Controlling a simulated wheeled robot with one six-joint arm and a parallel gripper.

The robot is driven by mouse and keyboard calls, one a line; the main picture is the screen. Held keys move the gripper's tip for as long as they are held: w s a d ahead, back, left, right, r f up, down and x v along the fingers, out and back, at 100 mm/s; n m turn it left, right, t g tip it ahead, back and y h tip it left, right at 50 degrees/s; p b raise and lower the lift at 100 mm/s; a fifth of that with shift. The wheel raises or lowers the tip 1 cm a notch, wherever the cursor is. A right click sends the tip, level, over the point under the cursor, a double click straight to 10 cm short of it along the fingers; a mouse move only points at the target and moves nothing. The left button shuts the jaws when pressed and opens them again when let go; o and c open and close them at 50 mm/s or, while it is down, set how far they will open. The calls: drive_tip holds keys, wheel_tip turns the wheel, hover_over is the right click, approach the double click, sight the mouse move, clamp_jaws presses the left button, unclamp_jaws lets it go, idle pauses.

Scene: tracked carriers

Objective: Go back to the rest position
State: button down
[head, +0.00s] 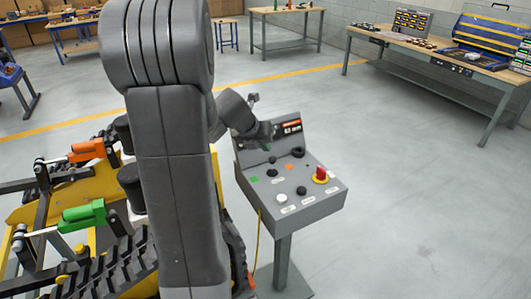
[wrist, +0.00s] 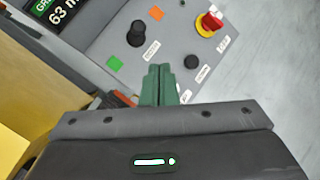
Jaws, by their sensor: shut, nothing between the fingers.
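My gripper (wrist: 158,80) shows in the wrist view as two green fingers pressed together with nothing between them. It hangs over the sloping grey control panel (head: 257,200), which also shows in the wrist view (wrist: 90,45). In the head view my wrist is at the panel's upper left, and the fingertips are hard to make out there. The panel carries a red stop button (head: 321,173) on a yellow base, also in the wrist view (wrist: 209,23), and a black knob (wrist: 135,34). Whether the fingertips touch the panel I cannot tell.
A yellow tracked carrier (head: 60,200) with an orange clamp (head: 88,149) and a green clamp (head: 83,214) stands left of the panel, partly hidden by my arm. A workbench (head: 420,52) stands at the back right. The floor (head: 420,200) right of the panel is clear.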

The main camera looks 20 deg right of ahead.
drive_tip(key=shift+s+r, duration=0.15)
drive_tip(key=shift+r, duration=0.3)
drive_tip(key=shift+f, duration=0.15)
